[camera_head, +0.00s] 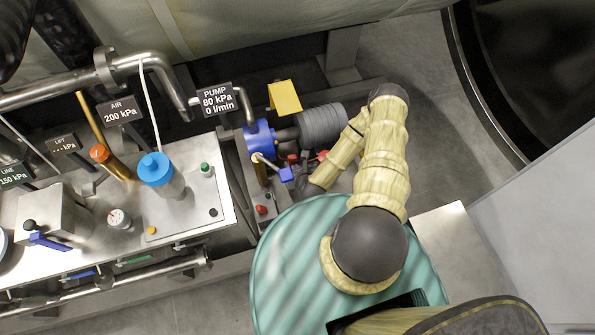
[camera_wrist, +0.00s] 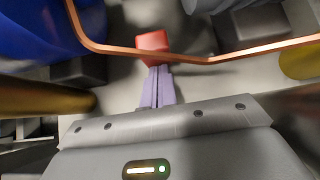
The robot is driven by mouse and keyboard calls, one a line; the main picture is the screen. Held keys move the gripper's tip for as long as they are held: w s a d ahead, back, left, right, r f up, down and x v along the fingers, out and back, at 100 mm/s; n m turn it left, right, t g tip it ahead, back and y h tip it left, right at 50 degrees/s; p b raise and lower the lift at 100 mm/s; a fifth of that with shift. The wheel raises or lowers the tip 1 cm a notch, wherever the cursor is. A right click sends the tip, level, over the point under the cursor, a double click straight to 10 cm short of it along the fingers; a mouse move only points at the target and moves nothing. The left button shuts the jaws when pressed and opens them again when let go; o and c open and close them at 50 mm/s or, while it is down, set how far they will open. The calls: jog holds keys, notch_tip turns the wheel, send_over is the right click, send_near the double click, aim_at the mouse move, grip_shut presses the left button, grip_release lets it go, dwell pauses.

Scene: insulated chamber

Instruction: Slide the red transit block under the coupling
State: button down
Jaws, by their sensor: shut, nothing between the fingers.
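In the wrist view, the red transit block (camera_wrist: 152,40) sits on the grey floor plate, just beyond the tips of my gripper (camera_wrist: 158,68). The two slim purple fingers are shut together with nothing between them. The fingertips are at the block's near side; I cannot tell whether they touch it. A grey rounded part (camera_wrist: 210,4), possibly the coupling, shows at the top edge. In the head view, the coupling shaft (camera_head: 287,134) lies between the blue pump (camera_head: 260,139) and the grey finned cylinder (camera_head: 322,126).
A copper pipe (camera_wrist: 235,55) crosses the wrist view close to the block and fingers. A blue housing (camera_wrist: 45,30) and brass cylinder (camera_wrist: 45,100) stand at left, a dark block (camera_wrist: 262,25) at right. In the head view, a yellow plate (camera_head: 285,97) stands beside the shaft.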

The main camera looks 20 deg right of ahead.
aim_at(294, 162)
jog(key=shift+w, duration=1.6)
dwell(0.5)
jog(key=shift+s, duration=0.1)
